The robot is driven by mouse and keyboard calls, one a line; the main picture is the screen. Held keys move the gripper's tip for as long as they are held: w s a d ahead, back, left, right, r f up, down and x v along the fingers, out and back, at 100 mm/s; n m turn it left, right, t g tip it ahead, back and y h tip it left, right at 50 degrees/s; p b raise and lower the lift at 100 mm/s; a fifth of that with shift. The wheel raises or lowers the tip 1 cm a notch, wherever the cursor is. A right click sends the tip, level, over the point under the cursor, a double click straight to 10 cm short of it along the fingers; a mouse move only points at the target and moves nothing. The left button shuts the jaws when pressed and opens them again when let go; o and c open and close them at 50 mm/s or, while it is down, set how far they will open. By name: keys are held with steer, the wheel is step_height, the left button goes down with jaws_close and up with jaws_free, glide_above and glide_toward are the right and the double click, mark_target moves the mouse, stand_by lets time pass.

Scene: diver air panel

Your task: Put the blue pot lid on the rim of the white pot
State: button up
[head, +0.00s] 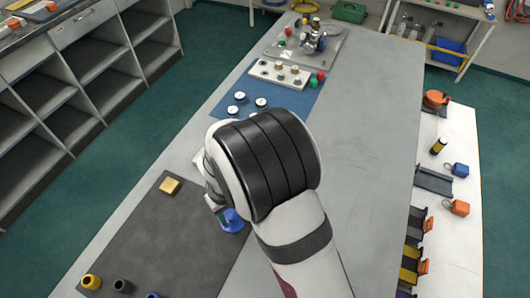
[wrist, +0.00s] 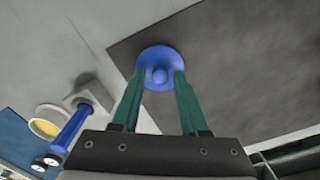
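The blue pot lid (wrist: 158,58), a round disc with a raised knob, lies at the edge of the dark mat; it also shows beneath my gripper in the head view (head: 233,222). My gripper (wrist: 161,73) has green fingers on either side of the knob, with a small gap seeming to remain beside it. In the head view my wrist hides most of the gripper. A round thing with a white rim and yellowish inside (wrist: 47,124), perhaps the white pot, is at lower left in the wrist view. My arm hides that area in the head view.
A blue cylinder (wrist: 71,128) stands beside the white-rimmed thing. A gold block (head: 169,186) and several small cups, one yellow (head: 92,282), are on the dark mat (head: 180,245). White gauges (head: 261,102) sit on the blue mat beyond. The table's right side is clear.

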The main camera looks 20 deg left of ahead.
jaws_close()
steer(key=shift+r, duration=1.3)
